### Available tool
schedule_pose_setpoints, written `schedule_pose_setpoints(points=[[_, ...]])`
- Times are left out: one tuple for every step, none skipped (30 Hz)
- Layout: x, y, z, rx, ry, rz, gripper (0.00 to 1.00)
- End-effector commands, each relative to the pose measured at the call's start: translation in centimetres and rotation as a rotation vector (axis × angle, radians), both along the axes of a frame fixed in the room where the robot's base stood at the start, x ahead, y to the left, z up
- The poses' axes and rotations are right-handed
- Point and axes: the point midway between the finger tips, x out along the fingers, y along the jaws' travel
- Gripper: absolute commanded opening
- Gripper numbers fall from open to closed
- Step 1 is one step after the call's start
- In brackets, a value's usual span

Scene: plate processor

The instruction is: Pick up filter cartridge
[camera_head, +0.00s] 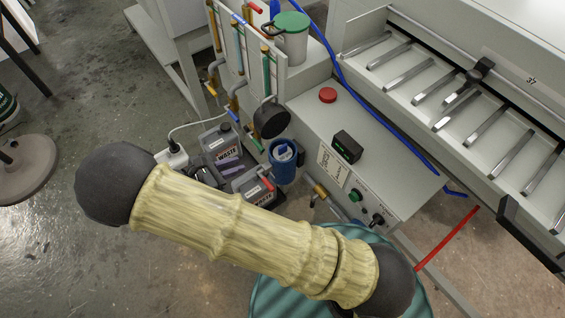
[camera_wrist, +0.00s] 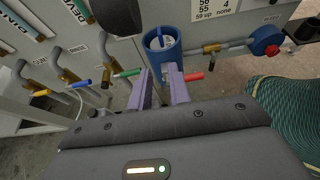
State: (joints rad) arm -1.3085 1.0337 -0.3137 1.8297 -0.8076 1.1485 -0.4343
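A blue cylindrical housing (camera_head: 283,172) is mounted at the machine's side, open at the top. A white and blue piece (camera_head: 284,151), which may be the filter cartridge, shows inside its mouth. In the wrist view the housing (camera_wrist: 155,58) is just beyond my fingertips, with a blue and white piece (camera_wrist: 161,38) inside its rim. My gripper (camera_wrist: 159,72) has two purple fingers set apart with nothing visible between them. The fingers point at the housing. I cannot tell whether they touch it. In the head view my arm hides much of the area below.
Waste jugs (camera_head: 224,150) stand left of the housing. Pipes with coloured valve handles (camera_wrist: 205,76) lie close around my fingers. A control box with a red button (camera_head: 328,95) is at the right. A teal ribbed bin (camera_wrist: 285,105) stands at right.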

Motion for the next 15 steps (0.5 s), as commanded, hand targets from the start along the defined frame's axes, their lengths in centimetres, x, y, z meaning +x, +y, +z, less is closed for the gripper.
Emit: schedule_pose_setpoints(points=[[0.4,-0.7,-0.4,-0.004,0.000,-0.002,0.19],[0.6,-1.1,-0.6,-0.004,0.001,-0.002,0.19],[1.0,-1.6,-0.9,-0.004,0.001,-0.004,0.19],[1.3,-2.1,-1.1,-0.004,0.001,-0.004,0.19],[1.6,-2.5,-1.3,-0.003,0.001,-0.004,0.19],[1.9,-3.0,-1.6,-0.005,0.001,-0.004,0.19],[2.2,-3.4,-1.8,-0.002,0.002,-0.004,0.19],[2.5,-3.8,-2.0,-0.003,0.000,-0.005,0.19],[2.8,-4.4,-2.3,-0.003,0.000,-0.004,0.19],[3.1,-4.8,-2.5,-0.003,0.001,-0.004,0.19],[3.4,-5.2,-2.7,-0.003,0.002,-0.005,0.19],[3.7,-5.7,-3.0,-0.002,0.002,-0.004,0.19],[4.0,-6.1,-3.2,-0.004,0.001,-0.004,0.19],[4.3,-6.6,-3.4,-0.004,0.001,-0.004,0.19],[4.6,-7.1,-3.6,-0.003,0.002,-0.005,0.19]])
